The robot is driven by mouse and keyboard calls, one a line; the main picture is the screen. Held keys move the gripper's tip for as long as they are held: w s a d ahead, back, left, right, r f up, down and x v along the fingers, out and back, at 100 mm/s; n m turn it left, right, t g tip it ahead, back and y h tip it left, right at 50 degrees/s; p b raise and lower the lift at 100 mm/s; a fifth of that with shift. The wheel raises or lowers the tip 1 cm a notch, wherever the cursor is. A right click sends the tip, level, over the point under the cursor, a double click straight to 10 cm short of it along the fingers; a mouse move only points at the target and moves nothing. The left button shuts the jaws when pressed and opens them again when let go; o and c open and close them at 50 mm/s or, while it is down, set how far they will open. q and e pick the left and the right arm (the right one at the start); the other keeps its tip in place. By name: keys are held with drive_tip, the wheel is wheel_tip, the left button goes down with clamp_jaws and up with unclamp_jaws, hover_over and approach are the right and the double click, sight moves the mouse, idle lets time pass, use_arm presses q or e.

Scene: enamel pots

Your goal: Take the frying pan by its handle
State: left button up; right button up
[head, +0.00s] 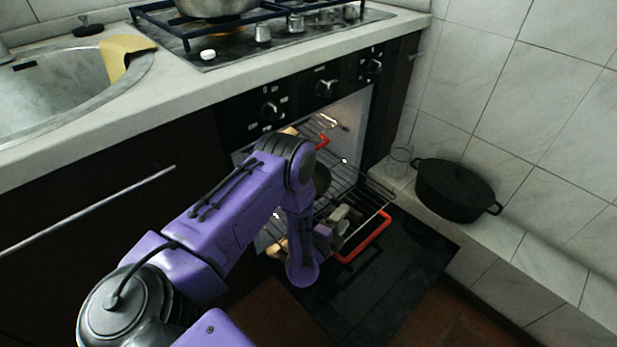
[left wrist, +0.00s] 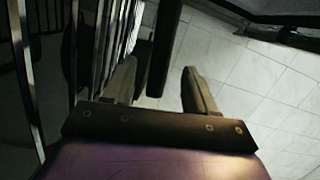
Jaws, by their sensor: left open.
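A dark rounded piece, probably the frying pan (head: 322,179), shows in the head view over the pulled-out oven rack, mostly hidden behind my left arm. In the left wrist view a straight dark bar, likely the pan's handle (left wrist: 166,42), comes down from the top between the two fingers. My left gripper (head: 338,216) is over the rack; in the left wrist view its fingers (left wrist: 160,72) are spread, one on each side of the bar. A gap shows on the right; contact on the left cannot be told. My right gripper is not in view.
The oven rack (head: 377,188) stands out above the lowered black oven door (head: 405,255); a red bar (head: 364,239) is at its front. A black two-handled pot (head: 455,190) and a clear glass (head: 399,160) stand on the ledge at right. The counter (head: 185,85) is above.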

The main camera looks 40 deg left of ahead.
use_arm(q)
drive_tip(key=w, duration=0.2)
drive_tip(key=w+b, duration=0.1)
drive_tip(key=w, duration=0.2)
drive_tip(key=shift+w+a+f, duration=0.15)
drive_tip(key=shift+w+a, duration=0.05)
drive_tip(key=shift+w, duration=0.45)
clamp_jaws()
idle(0.7)
